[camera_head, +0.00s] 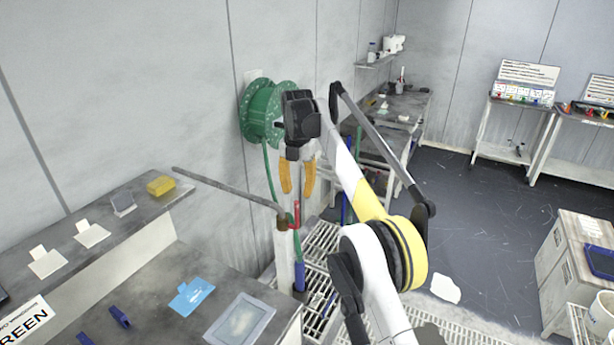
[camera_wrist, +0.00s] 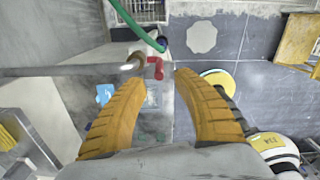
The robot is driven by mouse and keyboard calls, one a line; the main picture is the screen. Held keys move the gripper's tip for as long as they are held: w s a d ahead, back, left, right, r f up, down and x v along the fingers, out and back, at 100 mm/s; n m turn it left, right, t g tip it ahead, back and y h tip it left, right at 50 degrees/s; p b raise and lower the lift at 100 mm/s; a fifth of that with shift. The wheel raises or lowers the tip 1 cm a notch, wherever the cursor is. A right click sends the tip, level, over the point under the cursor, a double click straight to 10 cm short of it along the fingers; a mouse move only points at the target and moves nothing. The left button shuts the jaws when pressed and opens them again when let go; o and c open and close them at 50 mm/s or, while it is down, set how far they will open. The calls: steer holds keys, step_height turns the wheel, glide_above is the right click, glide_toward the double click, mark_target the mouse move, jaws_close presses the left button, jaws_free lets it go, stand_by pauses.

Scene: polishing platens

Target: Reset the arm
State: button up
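My gripper (camera_head: 297,186) is at the end of my raised arm near the middle of the head view. Its two orange fingers hang downward, spread apart with nothing between them. In the wrist view my gripper (camera_wrist: 160,82) also shows open, its curved fingers apart. A red valve handle (camera_wrist: 154,68) and a pipe (camera_wrist: 75,70) lie below and beyond the fingertips in that view. The red handle (camera_head: 296,214) shows just below the fingers in the head view; I cannot tell the exact gap.
A green hose reel (camera_head: 262,112) is on the wall just behind my gripper. A grey pipe (camera_head: 228,188) reaches across below it. A bench (camera_head: 190,265) with a blue card (camera_head: 191,295) and a grey tray (camera_head: 240,321) stands at left. Open dark floor (camera_head: 480,210) lies at right.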

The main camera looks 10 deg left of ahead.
steer(key=s+d+r+m+t+b, duration=0.25)
steer(key=s+d+m+b, duration=0.35)
steer(key=d+m, duration=0.4)
steer(key=s+d+r+m+t+b, duration=0.2)
steer(key=s+d+r+m+b, duration=0.25)
steer(key=s+d+m, duration=0.55)
steer(key=s+d+f+m+t+b, duration=0.1)
steer(key=s+d+f+m+b, duration=0.1)
steer(key=s+d+f+m, duration=0.2)
steer(key=s+d+f+m+t+b, duration=0.1)
steer(key=s+d+f+m+b, duration=0.2)
steer(key=s+f, duration=0.7)
steer(key=s+d+f+m+t+b, duration=0.1)
steer(key=s+d+f+m+b, duration=0.1)
steer(key=s+d+f+m, duration=0.4)
steer(key=s+f+m, duration=0.1)
steer(key=s, duration=0.1)
steer(key=shift+s+d+f+b, duration=0.3)
steer(key=shift+f+b, duration=0.1)
